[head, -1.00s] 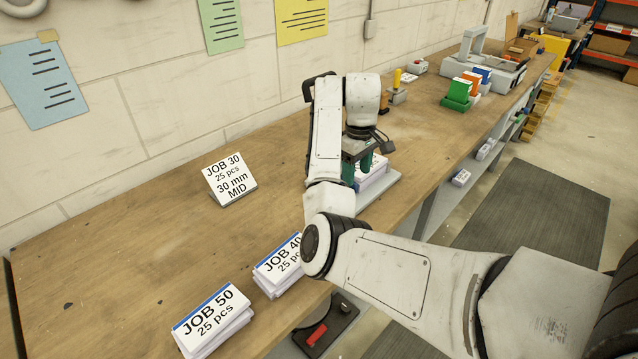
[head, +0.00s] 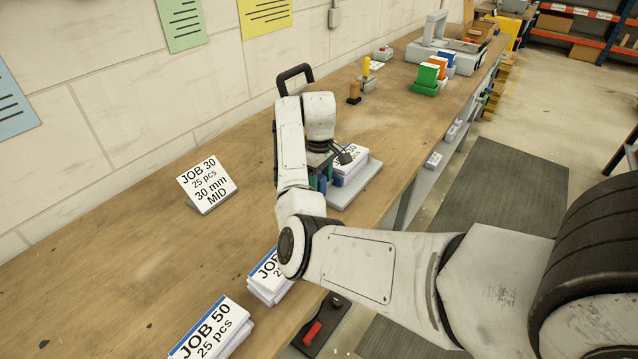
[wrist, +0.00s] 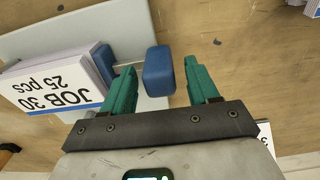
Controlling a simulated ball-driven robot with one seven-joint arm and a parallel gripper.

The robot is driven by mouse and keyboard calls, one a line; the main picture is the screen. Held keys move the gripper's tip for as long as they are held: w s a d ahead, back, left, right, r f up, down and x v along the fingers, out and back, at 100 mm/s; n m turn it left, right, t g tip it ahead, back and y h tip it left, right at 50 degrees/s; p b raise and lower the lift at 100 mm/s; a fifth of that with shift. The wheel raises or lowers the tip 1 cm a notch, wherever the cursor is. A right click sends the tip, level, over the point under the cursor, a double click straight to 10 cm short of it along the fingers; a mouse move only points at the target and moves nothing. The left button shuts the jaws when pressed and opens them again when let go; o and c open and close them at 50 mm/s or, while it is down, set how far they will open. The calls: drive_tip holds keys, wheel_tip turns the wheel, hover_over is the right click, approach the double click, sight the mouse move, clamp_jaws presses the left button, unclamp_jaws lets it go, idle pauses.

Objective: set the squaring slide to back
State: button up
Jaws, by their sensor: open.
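The grey squaring plate (head: 358,190) lies on the bench and carries a paper stack labelled JOB 30 (head: 352,160). In the wrist view the stack (wrist: 58,85) stands on the plate (wrist: 90,30), with a blue piece (wrist: 106,62) against its end. A larger blue block (wrist: 158,72), which looks like the slide's grip, stands apart from the stack. My gripper (wrist: 160,66) is open, with one green finger on either side of this block. A gap shows on the right; contact on the left is unclear. In the head view my gripper (head: 318,182) is left of the stack, partly hidden by my arm.
A JOB 30 card reading 30 mm MID (head: 208,183) stands to the left. JOB 50 (head: 212,330) and another stack (head: 265,275) lie near the front edge. The bench's left middle is clear.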

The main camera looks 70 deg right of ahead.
drive_tip(key=shift+f, duration=1)
clamp_jaws()
